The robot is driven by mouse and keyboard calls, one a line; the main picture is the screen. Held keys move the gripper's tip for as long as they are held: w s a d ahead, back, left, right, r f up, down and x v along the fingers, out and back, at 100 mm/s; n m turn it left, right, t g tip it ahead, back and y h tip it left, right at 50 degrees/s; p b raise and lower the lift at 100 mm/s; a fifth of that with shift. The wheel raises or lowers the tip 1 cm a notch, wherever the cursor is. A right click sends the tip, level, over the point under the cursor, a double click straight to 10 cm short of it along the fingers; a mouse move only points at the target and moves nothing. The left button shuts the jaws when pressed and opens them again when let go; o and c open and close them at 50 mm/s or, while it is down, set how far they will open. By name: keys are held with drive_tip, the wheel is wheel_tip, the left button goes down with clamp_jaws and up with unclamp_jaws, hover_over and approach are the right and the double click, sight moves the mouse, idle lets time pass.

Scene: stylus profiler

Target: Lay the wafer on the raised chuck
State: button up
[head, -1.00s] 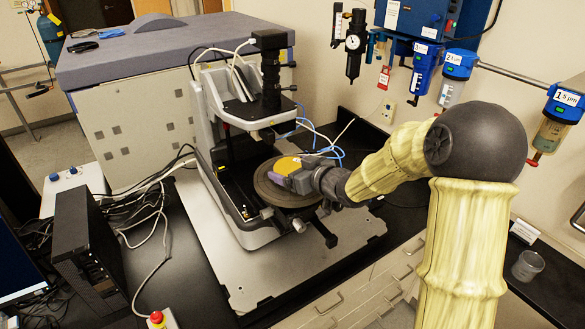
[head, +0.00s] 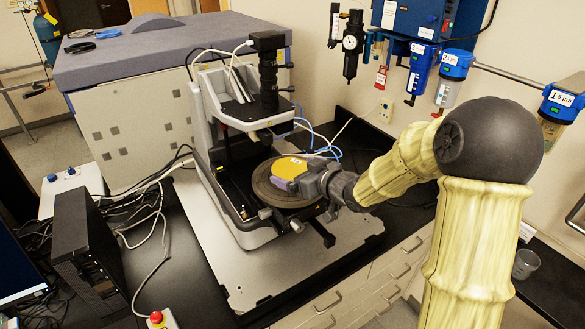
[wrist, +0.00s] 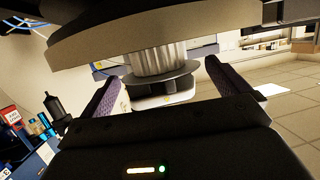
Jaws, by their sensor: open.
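The wafer (head: 291,167) is a yellow-orange disc. In the head view it lies on the dark round chuck (head: 262,188), with its near right part hidden by my gripper. My gripper (head: 283,184) is at the chuck's right side, beside the wafer's near edge. In the wrist view my gripper (wrist: 166,82) has its two purple-padded fingers spread apart, with nothing held between them. A large round plate on a shiny metal post (wrist: 160,58) shows beyond and above the fingers there. The wafer cannot be made out in the wrist view.
The profiler's frame and camera column (head: 268,75) stand behind the chuck. Knobs (head: 297,225) stick out at its front. Blue hoses (head: 325,140) run behind it. A black computer box (head: 85,255) stands at left. The base plate (head: 345,250) is bare at right.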

drive_tip(key=shift+p+v, duration=0.65)
drive_tip(key=shift+v, duration=1.45)
drive_tip(key=b+v, duration=0.2)
drive_tip(key=v, duration=1.5)
drive_tip(key=shift+s, duration=0.2)
drive_tip(key=shift+d, duration=0.1)
